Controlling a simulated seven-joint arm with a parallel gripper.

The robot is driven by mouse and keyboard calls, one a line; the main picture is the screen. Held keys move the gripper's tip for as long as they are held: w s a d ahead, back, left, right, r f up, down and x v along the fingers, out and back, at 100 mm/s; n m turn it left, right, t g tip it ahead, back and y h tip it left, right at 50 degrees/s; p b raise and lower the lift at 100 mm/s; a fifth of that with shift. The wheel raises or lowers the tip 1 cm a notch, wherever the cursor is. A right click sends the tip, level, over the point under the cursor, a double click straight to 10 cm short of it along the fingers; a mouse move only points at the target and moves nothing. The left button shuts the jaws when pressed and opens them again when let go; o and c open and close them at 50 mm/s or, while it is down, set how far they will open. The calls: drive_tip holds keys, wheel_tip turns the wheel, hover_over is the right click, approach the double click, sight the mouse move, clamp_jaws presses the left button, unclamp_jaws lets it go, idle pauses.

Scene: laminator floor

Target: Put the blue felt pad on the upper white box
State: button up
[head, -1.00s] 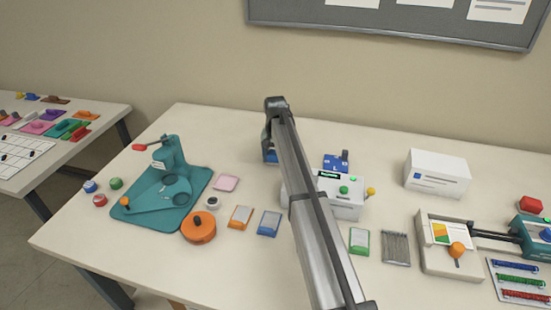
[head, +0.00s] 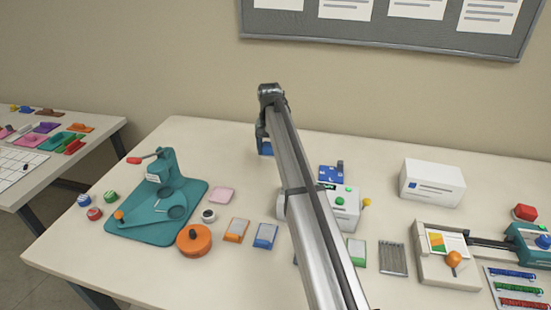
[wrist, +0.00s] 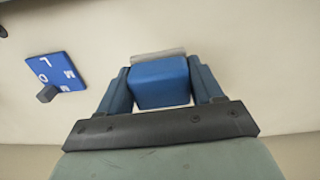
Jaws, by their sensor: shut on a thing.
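My gripper (wrist: 160,80) is shut on a blue block-like thing (wrist: 160,82), which looks like the blue felt pad. A pale grey strip shows along its far edge in the wrist view. In the head view its blue part (head: 265,149) shows below my gripper (head: 263,140), at the back of the table, left of centre; my arm hides part of it. How far it is above the table is unclear. The upper white box (head: 432,188), with a small blue mark and grey lines on its front, stands at the back right, well right of my gripper.
A blue lettered board (head: 328,174) and a white control box (head: 345,210) stand between my gripper and the white box. A teal press (head: 150,225) and orange round container (head: 194,241) are at left. A pale slider machine (head: 440,270) is at front right.

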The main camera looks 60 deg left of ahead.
drive_tip(key=shift+r, duration=0.7)
drive_tip(key=w+d+r+m, duration=0.15)
drive_tip(key=w+d, duration=0.45)
drive_tip(key=w, duration=0.8)
wheel_tip(320, 180, up, 8)
hover_over(435, 173)
wheel_tip(435, 173, down, 10)
drive_tip(key=shift+w+a+r, duration=0.1)
drive_tip(key=shift+r, duration=0.15)
drive_tip(key=shift+f, duration=0.15)
